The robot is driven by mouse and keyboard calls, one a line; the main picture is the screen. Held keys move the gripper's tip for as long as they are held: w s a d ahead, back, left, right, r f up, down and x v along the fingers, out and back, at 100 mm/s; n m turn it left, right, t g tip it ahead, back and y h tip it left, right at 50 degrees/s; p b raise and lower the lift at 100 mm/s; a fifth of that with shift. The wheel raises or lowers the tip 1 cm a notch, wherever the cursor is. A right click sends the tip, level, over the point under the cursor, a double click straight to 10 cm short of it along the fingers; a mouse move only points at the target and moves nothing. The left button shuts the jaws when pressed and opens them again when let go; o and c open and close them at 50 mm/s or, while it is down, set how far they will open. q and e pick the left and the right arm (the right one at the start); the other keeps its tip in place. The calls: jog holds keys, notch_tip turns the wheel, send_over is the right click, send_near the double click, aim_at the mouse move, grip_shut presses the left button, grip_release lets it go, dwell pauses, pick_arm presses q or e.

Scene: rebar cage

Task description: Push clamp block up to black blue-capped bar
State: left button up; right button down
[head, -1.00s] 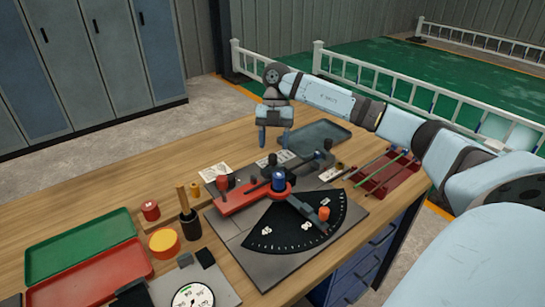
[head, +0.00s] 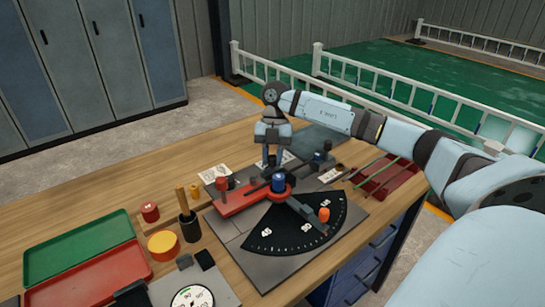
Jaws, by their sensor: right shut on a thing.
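My right gripper (head: 272,156) points down over the back edge of the bending plate. It is shut on a small dark upright knob, mostly hidden by the fingers; I cannot tell whether this belongs to the clamp block. A red arm (head: 239,201) lies on the plate, with a blue-capped post (head: 278,181) at its right end, just in front of my gripper. A second dark, blue-capped piece (head: 320,157) stands behind and to the right. Which piece is the clamp block is unclear at this size. My left gripper is out of view.
A black scale plate (head: 295,228) with an orange knob (head: 324,214) lies in front. A green tray (head: 78,248), a red tray (head: 105,277) and a black tool cup (head: 190,228) are at left. A red rack with rods (head: 385,182) is at right.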

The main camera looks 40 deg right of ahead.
jog(key=shift+s+r+p, duration=0.15)
jog(key=shift+s+p, duration=0.45)
jog(key=shift+p, duration=0.05)
jog(key=shift+s+a, duration=0.1)
jog(key=shift+s, duration=0.2)
jog(key=shift+f, duration=0.2)
jog(key=c, duration=0.9)
grip_release()
jog(key=v, duration=1.4)
jog(key=shift+p, duration=0.4)
jog(key=shift+f, duration=0.1)
